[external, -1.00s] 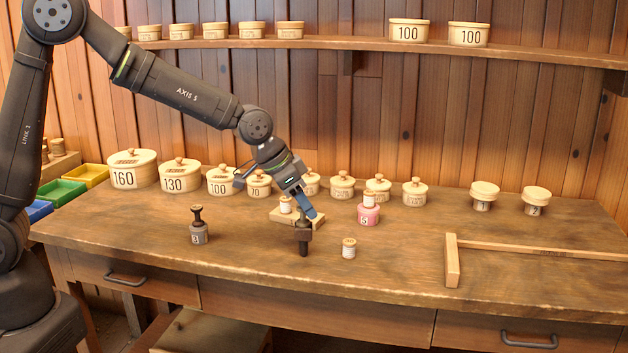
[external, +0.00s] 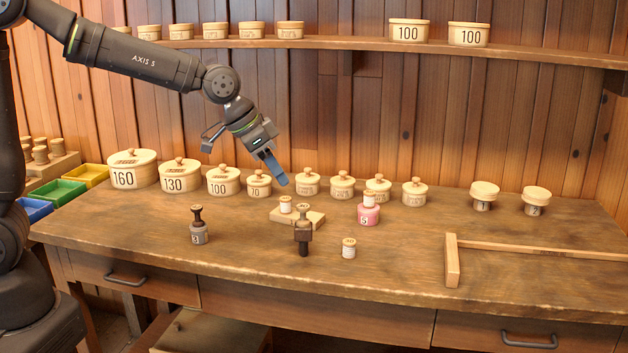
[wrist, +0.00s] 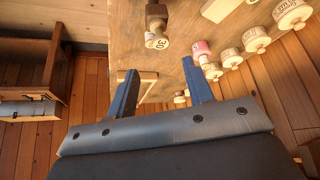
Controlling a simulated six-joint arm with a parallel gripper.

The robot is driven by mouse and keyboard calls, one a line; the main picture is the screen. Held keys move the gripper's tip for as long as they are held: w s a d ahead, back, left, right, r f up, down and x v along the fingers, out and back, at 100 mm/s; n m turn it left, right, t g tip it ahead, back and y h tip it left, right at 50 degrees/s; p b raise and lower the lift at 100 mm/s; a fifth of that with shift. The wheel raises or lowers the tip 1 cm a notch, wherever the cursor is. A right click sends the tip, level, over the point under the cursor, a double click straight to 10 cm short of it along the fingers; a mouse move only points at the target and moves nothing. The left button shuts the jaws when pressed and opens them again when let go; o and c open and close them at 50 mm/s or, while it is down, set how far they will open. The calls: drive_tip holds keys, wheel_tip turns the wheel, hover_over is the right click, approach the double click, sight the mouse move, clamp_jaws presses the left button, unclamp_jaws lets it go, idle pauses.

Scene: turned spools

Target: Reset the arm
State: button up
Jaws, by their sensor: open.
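My gripper (external: 276,178) hangs in the air above the back half of the workbench, tilted down to the right. Its blue fingers are apart with nothing between them, as the wrist view also shows (wrist: 159,68). Below it, a dark brown spool-like piece (external: 303,237) stands upright on the bench, clear of the fingers. A dark brown piece also shows in the wrist view (wrist: 156,22), beyond the fingertips.
Lidded boxes (external: 173,179) line the back. A wooden rail (external: 452,262) lies right.

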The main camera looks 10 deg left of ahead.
sight(299, 206)
drive_tip(key=x, duration=1.2)
drive_tip(key=shift+f, duration=0.3)
drive_tip(key=r, duration=0.3)
drive_tip(key=s+r, duration=0.1)
drive_tip(key=r, duration=0.1)
drive_tip(key=shift+d+r, duration=0.15)
drive_tip(key=shift+r, duration=0.05)
drive_tip(key=s+d+r, duration=0.1)
drive_tip(key=s+r, duration=0.5)
drive_tip(key=s, duration=0.5)
drive_tip(key=d+f+m, duration=0.1)
drive_tip(key=d+f, duration=0.3)
drive_tip(key=d, duration=0.8)
drive_tip(key=d+f+g, duration=0.1)
drive_tip(key=d+f, duration=0.3)
drive_tip(key=d, duration=0.7)
drive_tip(key=shift+d+m+h, duration=0.3)
drive_tip(key=shift+d+m, duration=0.1)
drive_tip(key=shift+w, duration=0.15)
